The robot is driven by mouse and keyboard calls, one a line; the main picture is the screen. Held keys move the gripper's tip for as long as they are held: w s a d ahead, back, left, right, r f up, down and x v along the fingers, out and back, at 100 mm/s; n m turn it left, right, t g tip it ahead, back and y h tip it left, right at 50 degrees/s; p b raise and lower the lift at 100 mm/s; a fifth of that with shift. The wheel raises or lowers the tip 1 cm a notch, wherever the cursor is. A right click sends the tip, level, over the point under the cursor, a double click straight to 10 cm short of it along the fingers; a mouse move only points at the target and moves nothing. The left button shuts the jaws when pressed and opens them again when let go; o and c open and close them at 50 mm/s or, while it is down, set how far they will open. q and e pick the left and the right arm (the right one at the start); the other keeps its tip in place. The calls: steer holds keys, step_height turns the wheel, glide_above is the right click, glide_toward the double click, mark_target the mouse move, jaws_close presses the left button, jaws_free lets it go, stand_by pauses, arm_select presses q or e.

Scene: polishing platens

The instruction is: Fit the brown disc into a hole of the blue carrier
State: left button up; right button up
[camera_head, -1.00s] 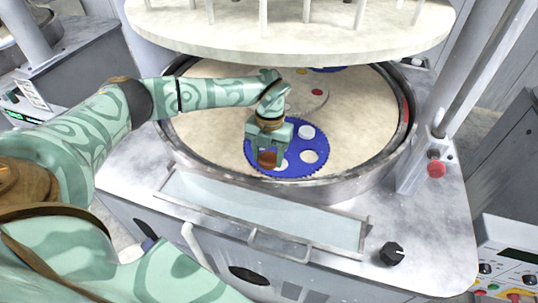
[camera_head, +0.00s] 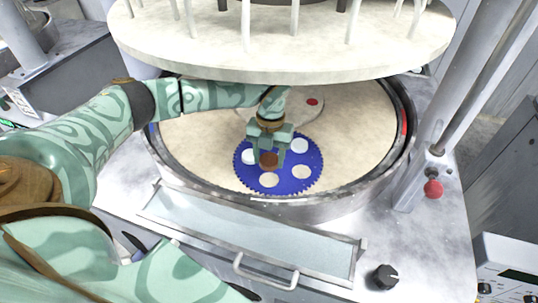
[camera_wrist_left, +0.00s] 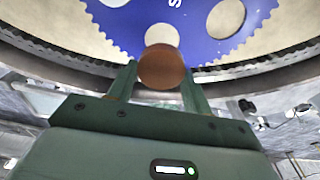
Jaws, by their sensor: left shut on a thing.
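The brown disc (camera_head: 268,160) is held between the fingers of my left gripper (camera_head: 270,157), which is shut on it. It also shows between the fingertips in the left wrist view (camera_wrist_left: 162,68). The blue carrier (camera_head: 310,160) is a toothed round plate lying flat on the pale platen. In the head view the disc appears over the carrier's middle, with pale round holes around it, such as a front hole (camera_head: 271,180) and a right hole (camera_head: 301,172). In the wrist view a hole (camera_wrist_left: 161,33) is partly hidden behind the disc. The gap between disc and carrier is unclear.
A white disc (camera_head: 299,146) seems to fill the carrier's back right hole. A grey rim (camera_head: 330,208) rings the pale platen (camera_head: 350,130). A large upper plate (camera_head: 280,50) hangs above the back. A red knob (camera_head: 433,189) is on the right.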

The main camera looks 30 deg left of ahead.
arm_select(q)
steer(key=b, duration=0.4)
glide_above(268, 182)
steer(key=shift+w+f, duration=0.15)
steer(key=shift+f, duration=1.3)
steer(key=shift+w+f, duration=0.15)
steer(key=shift+f, duration=1.25)
steer(key=shift+p, duration=0.9)
steer(key=shift+f+b, duration=0.45)
steer(key=shift+f, duration=0.35)
steer(key=o, duration=1.2)
steer(key=r, duration=0.7)
steer(key=shift+w+a+r, duration=0.15)
steer(key=shift+w+r, duration=0.05)
steer(key=shift+w, duration=0.2)
